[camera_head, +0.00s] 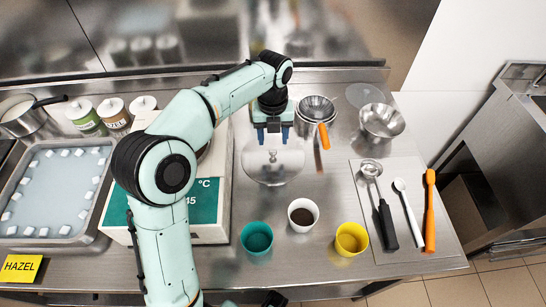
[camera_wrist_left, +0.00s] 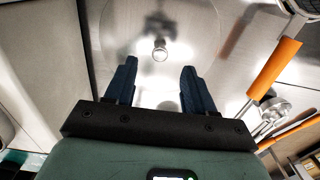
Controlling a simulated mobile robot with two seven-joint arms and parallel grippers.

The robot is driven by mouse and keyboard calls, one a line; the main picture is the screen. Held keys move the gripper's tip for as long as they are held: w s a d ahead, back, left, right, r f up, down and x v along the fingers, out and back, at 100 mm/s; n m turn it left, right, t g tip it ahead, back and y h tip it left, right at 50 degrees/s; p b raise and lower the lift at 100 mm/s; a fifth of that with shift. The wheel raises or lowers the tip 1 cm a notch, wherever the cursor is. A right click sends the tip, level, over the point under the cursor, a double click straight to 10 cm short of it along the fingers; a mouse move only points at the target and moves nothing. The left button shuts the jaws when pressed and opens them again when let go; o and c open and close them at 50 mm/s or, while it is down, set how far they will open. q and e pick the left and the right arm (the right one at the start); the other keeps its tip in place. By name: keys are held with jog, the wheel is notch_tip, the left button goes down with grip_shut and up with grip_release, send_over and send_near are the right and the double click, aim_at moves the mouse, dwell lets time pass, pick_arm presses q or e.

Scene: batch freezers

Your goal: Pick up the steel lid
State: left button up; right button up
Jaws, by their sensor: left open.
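The steel lid (camera_head: 270,175) is a round, shiny disc with a small knob in its middle. It lies on the steel counter just in front of my left gripper (camera_head: 273,135). The left gripper points down with its two blue fingers apart and nothing between them. In the left wrist view, the lid (camera_wrist_left: 195,65) and its knob (camera_wrist_left: 160,52) show ahead of the open left gripper (camera_wrist_left: 160,80), with the knob roughly centred beyond the fingertips. I cannot tell how high the fingers are above the counter.
A white and teal machine (camera_head: 205,205) stands left of the lid. Teal (camera_head: 257,238), white (camera_head: 303,214) and yellow (camera_head: 351,239) cups stand in front. Steel bowls (camera_head: 317,108) and an orange-handled tool (camera_head: 324,136) are right. A mat (camera_head: 372,166) holds utensils.

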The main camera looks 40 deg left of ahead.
aim_at(273, 151)
pick_arm(q)
notch_tip(273, 151, down, 5)
jog(key=shift+f+b, duration=0.15)
jog(key=shift+b, duration=0.4)
grip_shut()
